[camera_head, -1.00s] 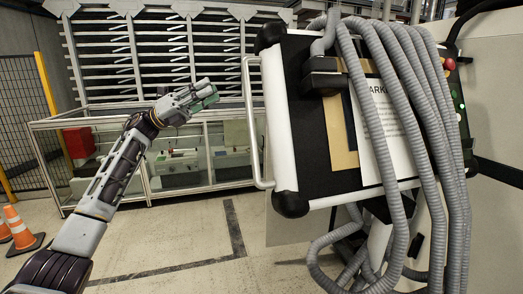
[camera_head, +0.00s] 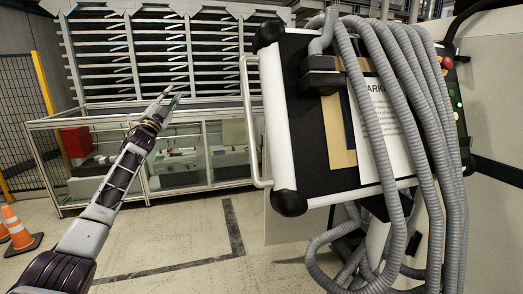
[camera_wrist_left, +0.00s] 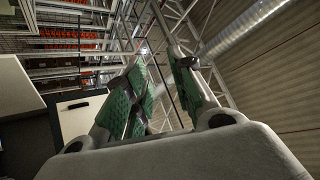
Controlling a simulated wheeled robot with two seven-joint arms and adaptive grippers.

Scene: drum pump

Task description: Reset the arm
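My left arm (camera_head: 105,200) comes in from the lower left of the head view and reaches up and to the right. My left gripper (camera_head: 171,96) points up, in front of the glass-fronted enclosure and to the left of the control box. In the left wrist view, its green-padded fingers (camera_wrist_left: 160,62) have a gap between them with nothing held in it. My right gripper is in neither view.
A control box (camera_head: 313,140) with a white handle and grey hoses (camera_head: 400,110) fills the right side. The glass enclosure (camera_head: 205,158) and slatted rack (camera_head: 165,50) stand behind. An orange cone (camera_head: 17,228) stands at left. Floor between is clear.

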